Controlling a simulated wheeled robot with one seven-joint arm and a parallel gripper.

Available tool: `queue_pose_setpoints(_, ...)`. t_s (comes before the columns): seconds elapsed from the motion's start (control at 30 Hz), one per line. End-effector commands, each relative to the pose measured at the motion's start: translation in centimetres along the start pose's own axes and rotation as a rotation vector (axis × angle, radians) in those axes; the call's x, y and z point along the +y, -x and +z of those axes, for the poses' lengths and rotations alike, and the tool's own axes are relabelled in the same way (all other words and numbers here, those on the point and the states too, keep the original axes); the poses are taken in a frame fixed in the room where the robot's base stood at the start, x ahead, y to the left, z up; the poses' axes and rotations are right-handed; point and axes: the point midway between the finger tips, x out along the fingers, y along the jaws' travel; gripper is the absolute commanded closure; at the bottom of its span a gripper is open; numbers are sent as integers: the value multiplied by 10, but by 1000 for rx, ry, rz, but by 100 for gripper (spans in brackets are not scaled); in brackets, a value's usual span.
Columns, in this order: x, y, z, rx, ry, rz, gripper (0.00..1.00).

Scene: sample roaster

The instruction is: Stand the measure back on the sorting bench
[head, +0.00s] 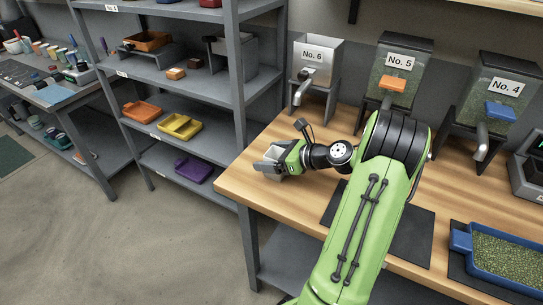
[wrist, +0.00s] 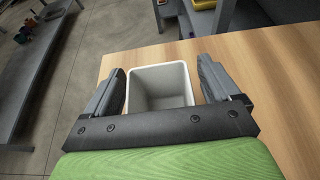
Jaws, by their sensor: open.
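The measure, a pale grey-white square cup (wrist: 160,85), stands upright on the wooden bench top (wrist: 262,70), near its edge, with its open mouth facing my wrist camera. It looks empty. In the head view, part of the measure (head: 274,154) shows at the left end of the bench, partly hidden by my gripper (head: 270,165). My gripper, also in the wrist view (wrist: 162,88), is open, with one finger on each side of the measure. Narrow gaps show between the fingers and its walls. Its base is hidden.
Hoppers No. 6 (head: 316,75), No. 5 (head: 399,75) and No. 4 (head: 500,100) stand along the back of the bench. A blue tray of green beans (head: 462,241) sits at right on a dark mat. A grey shelf rack (head: 180,95) adjoins the left end.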

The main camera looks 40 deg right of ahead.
Motion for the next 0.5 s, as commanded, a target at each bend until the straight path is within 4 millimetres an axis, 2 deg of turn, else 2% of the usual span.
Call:
queue_pose_setpoints(0.17,-1,7,3,0,0,-3,11)
queue_pose_setpoints(0.5,-1,93,6,0,-2,-6,11)
